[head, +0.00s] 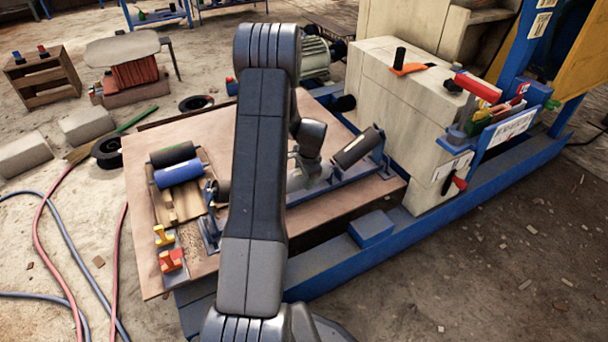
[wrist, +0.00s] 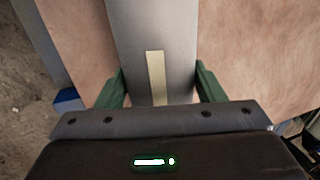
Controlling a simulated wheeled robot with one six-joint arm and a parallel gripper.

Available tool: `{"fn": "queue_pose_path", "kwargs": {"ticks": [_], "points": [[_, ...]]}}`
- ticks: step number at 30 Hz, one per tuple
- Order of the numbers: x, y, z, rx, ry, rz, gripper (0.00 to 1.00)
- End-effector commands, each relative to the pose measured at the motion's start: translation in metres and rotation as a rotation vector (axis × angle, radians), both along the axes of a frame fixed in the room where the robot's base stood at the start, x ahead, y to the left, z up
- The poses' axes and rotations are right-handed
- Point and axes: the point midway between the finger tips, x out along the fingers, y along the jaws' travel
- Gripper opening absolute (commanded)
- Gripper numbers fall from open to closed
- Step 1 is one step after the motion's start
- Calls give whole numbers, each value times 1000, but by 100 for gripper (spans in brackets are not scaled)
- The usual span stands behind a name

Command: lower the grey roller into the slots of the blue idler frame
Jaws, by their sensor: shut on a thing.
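The grey roller (wrist: 152,35) lies between the two green fingers of my gripper (wrist: 160,88) in the wrist view, with a pale strip along it. The fingers are shut on it. The blue idler frame (head: 345,184) stands on the brown board in the head view, with a dark grey tilted roller (head: 358,148) at its right end and another dark roller partly visible at its left. My arm covers the frame's middle-left and hides the fingertips there. I cannot tell whether the held roller touches the slots.
A black roller (head: 172,154) and a blue roller (head: 178,173) lie on a wooden rack at the board's left. Yellow (head: 163,236) and orange (head: 171,260) pieces sit in front of it. The cream crusher housing (head: 400,110) rises close on the right. A blue block (head: 371,229) lies in front.

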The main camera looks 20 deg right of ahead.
Motion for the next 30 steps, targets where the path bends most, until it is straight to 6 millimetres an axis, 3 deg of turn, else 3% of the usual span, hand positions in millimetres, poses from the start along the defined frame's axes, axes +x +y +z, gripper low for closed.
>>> {"fn": "queue_pose_path", "kwargs": {"ticks": [29, 30], "points": [[1, 0, -21, -2, -2, 0, 10], [1, 0, -21, -2, -3, 0, 64]]}}
